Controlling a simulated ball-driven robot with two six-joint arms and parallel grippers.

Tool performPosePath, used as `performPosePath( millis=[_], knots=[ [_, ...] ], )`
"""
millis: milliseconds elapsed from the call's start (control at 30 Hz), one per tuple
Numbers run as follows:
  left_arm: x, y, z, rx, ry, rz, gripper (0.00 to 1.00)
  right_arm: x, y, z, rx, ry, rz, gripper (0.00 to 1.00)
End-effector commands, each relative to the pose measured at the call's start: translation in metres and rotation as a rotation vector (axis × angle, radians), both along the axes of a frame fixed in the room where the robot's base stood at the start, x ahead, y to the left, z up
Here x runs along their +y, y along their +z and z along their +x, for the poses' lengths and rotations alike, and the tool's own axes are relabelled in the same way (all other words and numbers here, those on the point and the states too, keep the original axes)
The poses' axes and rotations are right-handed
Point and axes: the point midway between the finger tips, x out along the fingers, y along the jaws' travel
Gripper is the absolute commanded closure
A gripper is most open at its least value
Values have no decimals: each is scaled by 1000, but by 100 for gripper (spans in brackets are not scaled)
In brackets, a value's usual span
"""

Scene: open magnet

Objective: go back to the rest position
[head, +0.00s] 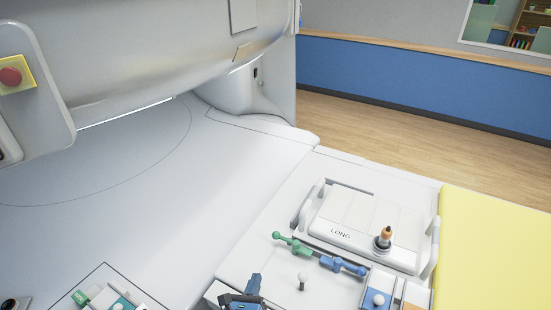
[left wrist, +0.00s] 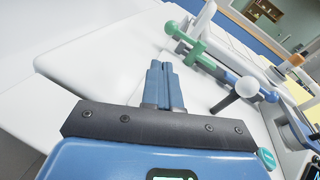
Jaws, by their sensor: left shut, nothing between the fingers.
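My left gripper (head: 254,284) shows at the bottom edge of the head view, beside the white panel with the green and blue parts. In the left wrist view its two blue fingers (left wrist: 160,75) are together and hold nothing. They are over a white surface, left of a white-knobbed peg. My right gripper is in neither view.
A white LONG tray (head: 335,233) with handles carries an orange-tipped peg (head: 384,236). A green handle (head: 292,243) and a blue handle (head: 343,265) lie before it, near a white-knobbed peg (head: 303,279). A yellow surface (head: 495,250) is right. The white table (head: 120,190) at left is mostly clear.

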Motion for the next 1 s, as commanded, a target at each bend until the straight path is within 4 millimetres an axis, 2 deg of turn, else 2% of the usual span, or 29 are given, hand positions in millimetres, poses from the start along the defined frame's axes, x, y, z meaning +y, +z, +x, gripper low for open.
performPosePath(
  millis=[167, 300, 467, 600, 700, 833, 1000],
  knots=[
    [-16, 24, -10, 122, -36, -567, 100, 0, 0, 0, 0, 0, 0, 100],
    [-8, 39, -37, 278, -40, -1106, 100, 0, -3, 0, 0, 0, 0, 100],
    [25, 59, -79, 446, -11, -1760, 100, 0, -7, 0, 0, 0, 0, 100],
    [68, 82, -122, 529, 23, -2322, 100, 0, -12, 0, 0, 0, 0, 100],
    [97, 94, -151, 519, 45, -2622, 100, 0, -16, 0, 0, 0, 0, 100],
    [127, 101, -182, 442, 92, -2818, 100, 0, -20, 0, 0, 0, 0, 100],
    [146, 92, -210, 357, 198, -2860, 100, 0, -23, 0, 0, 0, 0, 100]
  ],
)
